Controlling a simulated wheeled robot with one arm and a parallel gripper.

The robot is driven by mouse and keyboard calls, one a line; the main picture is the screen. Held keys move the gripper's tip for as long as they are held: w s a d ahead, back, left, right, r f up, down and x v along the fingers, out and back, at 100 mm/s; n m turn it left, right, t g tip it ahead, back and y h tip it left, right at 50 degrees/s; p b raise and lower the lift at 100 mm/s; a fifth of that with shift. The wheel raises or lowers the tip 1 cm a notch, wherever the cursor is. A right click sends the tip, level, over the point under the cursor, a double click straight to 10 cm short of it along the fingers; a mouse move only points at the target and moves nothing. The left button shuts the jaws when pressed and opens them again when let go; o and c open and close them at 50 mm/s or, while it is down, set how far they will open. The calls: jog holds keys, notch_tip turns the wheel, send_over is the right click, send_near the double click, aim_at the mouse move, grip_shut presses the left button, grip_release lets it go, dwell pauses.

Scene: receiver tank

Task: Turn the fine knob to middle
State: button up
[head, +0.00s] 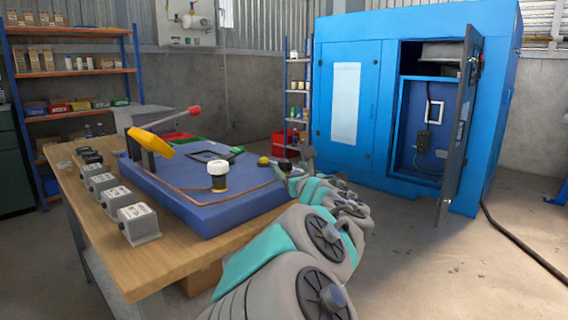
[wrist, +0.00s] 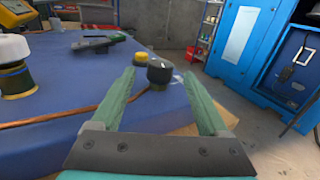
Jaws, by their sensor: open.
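The likely fine knob is a black round knob (wrist: 159,71) with a white pointer mark on its top. In the wrist view it stands near the edge of a blue board (wrist: 60,125), just beyond and between my fingertips. My gripper (wrist: 161,82) is open, with one green finger on each side, and the picture does not show contact with the knob. In the head view the blue board (head: 215,215) lies on a wooden table, and my arm hides much of the knob's area. A small yellow knob (wrist: 140,58) stands just left of the black one; it also shows in the head view (head: 263,161).
A white-capped black post (head: 218,176) stands on the board, with a copper-coloured wire (head: 262,186) running along it. Several grey boxes (head: 137,223) line the table's left side. A blue cabinet (head: 390,100) with an open door stands behind on the right.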

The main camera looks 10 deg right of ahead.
aim_at(287, 165)
jog(key=shift+w+a, duration=0.15)
jog(key=shift+w, duration=1.1)
jog(key=shift+w+a, duration=0.1)
jog(key=shift+w, duration=1.1)
grip_shut()
